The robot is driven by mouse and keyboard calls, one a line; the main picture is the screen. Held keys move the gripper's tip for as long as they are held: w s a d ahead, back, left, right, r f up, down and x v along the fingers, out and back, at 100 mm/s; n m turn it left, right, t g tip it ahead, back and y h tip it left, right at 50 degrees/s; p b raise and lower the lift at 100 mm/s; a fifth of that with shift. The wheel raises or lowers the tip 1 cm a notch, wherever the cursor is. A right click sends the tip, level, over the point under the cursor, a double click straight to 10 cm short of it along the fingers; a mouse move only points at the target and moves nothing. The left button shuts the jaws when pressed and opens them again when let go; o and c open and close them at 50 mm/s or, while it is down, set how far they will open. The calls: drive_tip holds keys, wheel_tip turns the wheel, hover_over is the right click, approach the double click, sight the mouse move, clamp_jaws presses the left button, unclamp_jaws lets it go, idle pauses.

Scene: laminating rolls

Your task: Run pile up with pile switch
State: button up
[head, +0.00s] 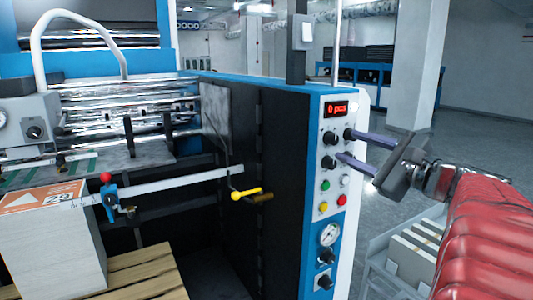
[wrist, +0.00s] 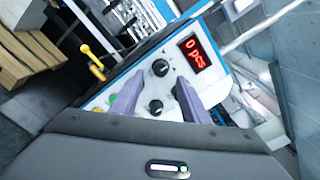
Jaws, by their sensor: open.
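The control panel (head: 335,175) of the machine carries several black knobs and coloured buttons. Its labels are too small to read, so I cannot tell which control is the pile switch. My gripper (head: 345,146) is open, its two purple fingers reaching from the right to the upper knobs. In the wrist view my gripper (wrist: 159,80) has an upper black knob (wrist: 160,68) and a lower black knob (wrist: 156,107) showing between its fingers. Contact cannot be told. The paper pile (head: 50,245) stands at the left with an orange-marked top sheet.
A red display (head: 337,109) reads 0 pcs. A green button (head: 325,185), a yellow button (head: 323,207) and a red button (head: 342,200) sit below the knobs. A yellow-handled lever (head: 246,194) sticks out left of the panel. A wooden pallet (head: 140,275) lies beside the pile.

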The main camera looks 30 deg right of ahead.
drive_tip(key=s, duration=0.9)
drive_tip(key=shift+s+d, duration=0.1)
idle(0.3)
